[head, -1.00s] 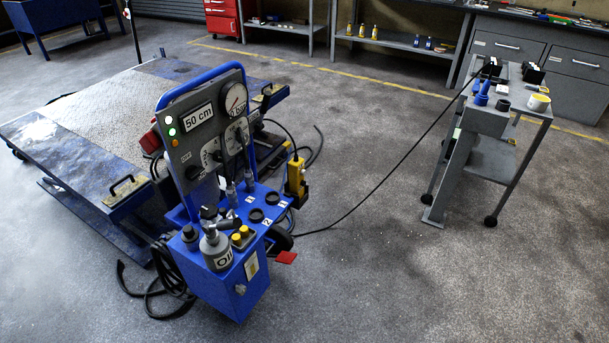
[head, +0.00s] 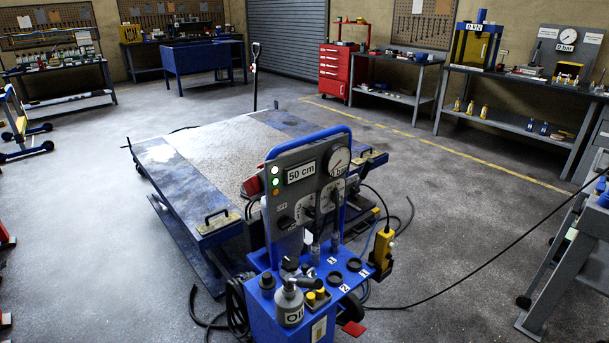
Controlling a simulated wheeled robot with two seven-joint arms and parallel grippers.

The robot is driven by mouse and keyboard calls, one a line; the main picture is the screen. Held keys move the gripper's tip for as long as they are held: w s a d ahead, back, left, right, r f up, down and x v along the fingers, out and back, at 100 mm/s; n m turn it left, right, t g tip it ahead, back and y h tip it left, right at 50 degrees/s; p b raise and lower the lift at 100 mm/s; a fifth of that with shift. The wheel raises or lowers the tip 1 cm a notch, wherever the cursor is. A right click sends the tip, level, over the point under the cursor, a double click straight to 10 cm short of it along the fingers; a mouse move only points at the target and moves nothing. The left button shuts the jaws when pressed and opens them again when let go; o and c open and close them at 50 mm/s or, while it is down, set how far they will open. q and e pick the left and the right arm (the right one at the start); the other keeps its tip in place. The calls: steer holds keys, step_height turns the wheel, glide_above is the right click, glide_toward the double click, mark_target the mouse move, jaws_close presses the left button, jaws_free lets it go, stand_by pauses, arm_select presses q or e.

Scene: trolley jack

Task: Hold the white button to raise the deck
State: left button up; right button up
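The low lifting deck (head: 226,147) has a grey checkered top with blue ends and grab handles. In front of it stands a blue control cart with a grey panel (head: 325,203). Its display (head: 301,172) reads 50 cm, and a round gauge (head: 339,160) sits beside it. At the panel's left edge are a whitish lit round spot (head: 275,170) and a green lit one (head: 276,181). I cannot tell whether either is the white button. A yellow hand pendant (head: 383,247) hangs at the cart's right side; its buttons are too small to make out. Neither gripper is in view.
An oil bottle (head: 289,302) stands on the cart. A black cable (head: 470,273) runs right to a grey stand (head: 560,262). Black hoses (head: 205,322) lie on the floor at the cart's left. Workbenches and a red tool cabinet (head: 343,72) line the back. Floor between cart and benches is mostly clear.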

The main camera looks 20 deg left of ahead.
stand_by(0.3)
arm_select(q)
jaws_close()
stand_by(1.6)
